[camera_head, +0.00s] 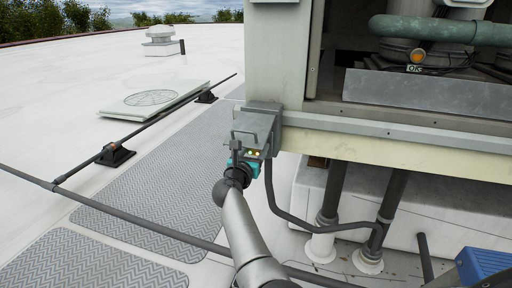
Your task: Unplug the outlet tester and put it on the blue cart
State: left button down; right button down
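The outlet tester (253,167) is a small teal body with small yellow lights on its upper part. It sits at the lower front of a grey outlet box (265,114) on the corner of the cooler. The arm coming up from the bottom middle appears to be my right one. Its dark gripper (238,168) is right at the tester and covers part of it. The fingers are too small and overlapped to show whether they are closed on it. The blue cart (484,264) shows only partly, at the bottom right corner. My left gripper is not in view.
A dark cable (272,195) hangs from the outlet box and runs right to upright pipes (392,205). The cooler's ledge (400,150) overhangs the area between tester and cart. A dark pipe (130,215) crosses the roof. Grey walkway pads (160,190) lie at left.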

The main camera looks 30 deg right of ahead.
jog(key=shift+p+v, duration=0.75)
jog(key=shift+v, duration=0.7)
jog(key=p+v, duration=0.1)
jog(key=v, duration=0.2)
dwell(0.5)
